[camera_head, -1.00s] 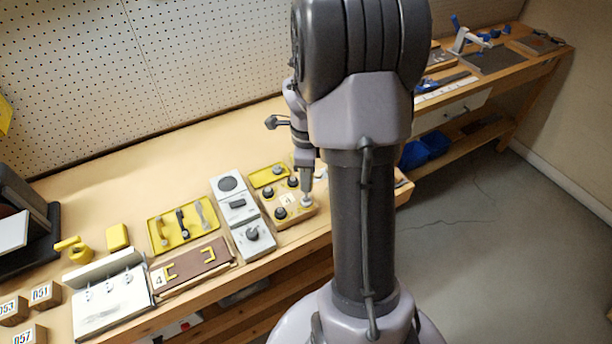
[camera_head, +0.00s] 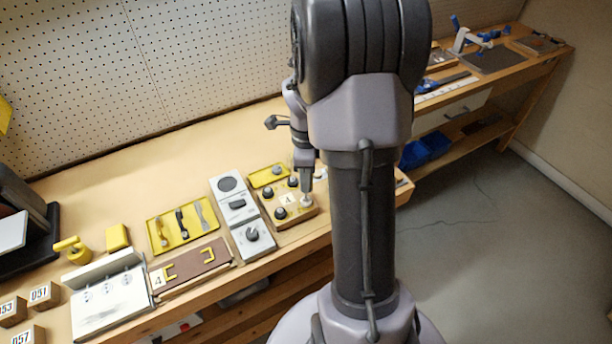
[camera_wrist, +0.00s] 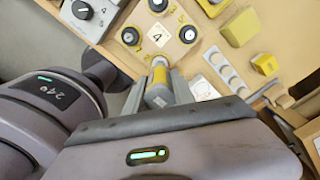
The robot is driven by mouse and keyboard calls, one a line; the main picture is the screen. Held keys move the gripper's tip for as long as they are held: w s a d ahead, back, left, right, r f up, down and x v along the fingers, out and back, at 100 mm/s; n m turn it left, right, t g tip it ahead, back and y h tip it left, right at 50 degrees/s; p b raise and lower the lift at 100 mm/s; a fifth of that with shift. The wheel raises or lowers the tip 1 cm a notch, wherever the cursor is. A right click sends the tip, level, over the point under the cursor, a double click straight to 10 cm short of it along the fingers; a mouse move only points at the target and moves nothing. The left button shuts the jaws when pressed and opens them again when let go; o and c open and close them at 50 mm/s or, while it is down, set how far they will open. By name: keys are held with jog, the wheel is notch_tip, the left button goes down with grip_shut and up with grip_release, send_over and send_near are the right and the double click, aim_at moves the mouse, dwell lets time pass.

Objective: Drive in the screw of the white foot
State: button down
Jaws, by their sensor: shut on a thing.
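The wooden block (camera_head: 303,213) with a number 4 label carries several round feet, most of them dark with light tops. It also shows in the wrist view (camera_wrist: 172,18). The white foot (camera_head: 306,198) is at the block's right side, directly under my gripper (camera_head: 306,188). In the wrist view my gripper (camera_wrist: 162,93) is shut on a grey driver-like tool (camera_wrist: 157,97) with a yellow band. The tool's far end meets the block at the white foot's place. The tool hides most of the foot and its screw, so I cannot tell how deep the screw sits.
A grey-white panel with a dial (camera_head: 252,234) stands left of the block. A yellow tray (camera_head: 183,226) with tools lies further left. A small yellow tray (camera_head: 268,174) sits behind the block. In the wrist view a yellow block (camera_wrist: 241,27) and a white strip (camera_wrist: 226,72) lie to the right.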

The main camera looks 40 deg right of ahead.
jog(key=shift+f+b, duration=0.6)
jog(key=shift+b, duration=0.45)
dwell(1.4)
dwell(0.5)
notch_tip(320, 180, up, 6)
jog(key=p, duration=0.4)
jog(key=shift+r, duration=0.1)
